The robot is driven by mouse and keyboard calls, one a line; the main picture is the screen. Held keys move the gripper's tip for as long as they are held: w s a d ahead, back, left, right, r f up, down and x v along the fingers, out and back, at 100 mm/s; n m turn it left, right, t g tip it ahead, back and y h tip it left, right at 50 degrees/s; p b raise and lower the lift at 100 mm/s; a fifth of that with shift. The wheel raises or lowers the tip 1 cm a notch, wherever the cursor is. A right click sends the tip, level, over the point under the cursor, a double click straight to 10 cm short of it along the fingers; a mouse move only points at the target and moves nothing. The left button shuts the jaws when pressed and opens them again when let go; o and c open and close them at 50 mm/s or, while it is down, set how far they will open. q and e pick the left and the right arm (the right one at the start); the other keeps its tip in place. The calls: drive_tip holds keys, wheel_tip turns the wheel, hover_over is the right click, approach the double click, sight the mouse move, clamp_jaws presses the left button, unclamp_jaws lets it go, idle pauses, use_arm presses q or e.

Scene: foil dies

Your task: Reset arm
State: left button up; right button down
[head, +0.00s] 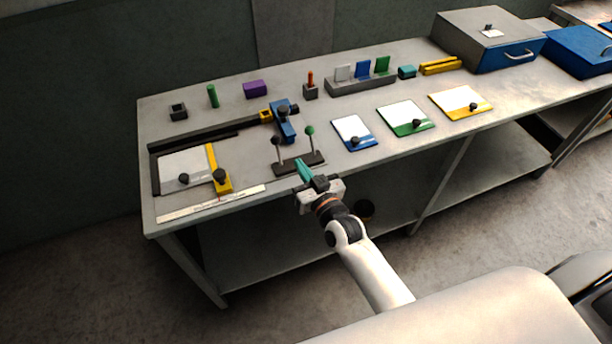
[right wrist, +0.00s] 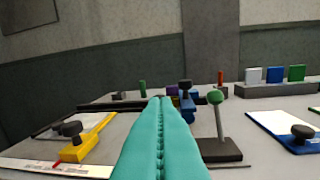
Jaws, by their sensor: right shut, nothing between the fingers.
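My right gripper (head: 303,171) has teal fingers and is at the front edge of the table, by the black base (head: 299,164) with two levers. Its fingers (right wrist: 161,135) are pressed together with nothing between them in the right wrist view. The lever with the green ball (head: 310,131) stands just right of the fingers, and it also shows in the right wrist view (right wrist: 216,98). The lever with the dark ball (head: 275,141) stands on the left end of the base. My left gripper is not in view.
A yellow stop (head: 222,182) and a white ruler strip (head: 210,203) lie left. A blue clamp-like part (head: 284,122) stands behind the levers. Blue (head: 353,133), green (head: 406,118) and yellow (head: 460,103) plates lie right. A grey box (head: 487,38) stands at the far right.

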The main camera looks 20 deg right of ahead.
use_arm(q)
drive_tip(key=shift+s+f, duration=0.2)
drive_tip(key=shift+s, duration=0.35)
use_arm(e)
drive_tip(key=shift+s+d, duration=0.15)
drive_tip(key=shift+s, duration=0.9)
drive_tip(key=shift+r, duration=0.1)
